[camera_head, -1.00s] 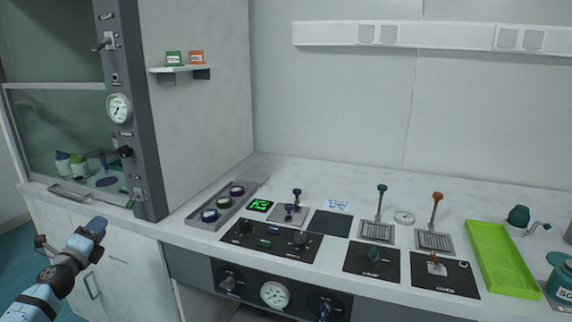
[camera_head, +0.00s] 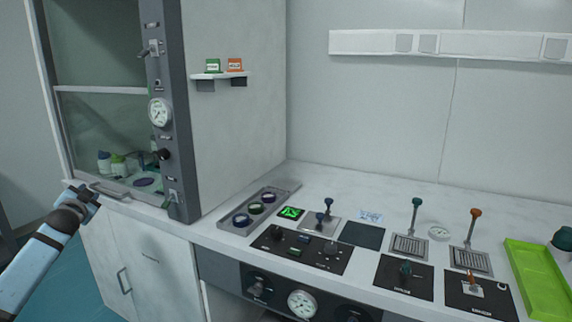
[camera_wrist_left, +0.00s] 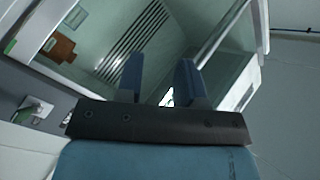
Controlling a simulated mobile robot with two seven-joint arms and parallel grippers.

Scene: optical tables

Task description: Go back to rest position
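My left gripper (camera_head: 84,194) is at the left of the head view, in front of the fume cupboard's lower edge. In the left wrist view its two blue fingers (camera_wrist_left: 160,80) stand apart with nothing between them. The gripper is clear of the counter and touches nothing that I can see. My right gripper is not in either view.
The fume cupboard (camera_head: 235,130) with its glass sash (camera_head: 95,125) stands at the left. The counter (camera_head: 320,185) holds a grey tray (camera_head: 234,222), black control panels (camera_head: 335,262), two levers and a green tray (camera_head: 540,285). Open floor (camera_head: 80,285) lies at the lower left.

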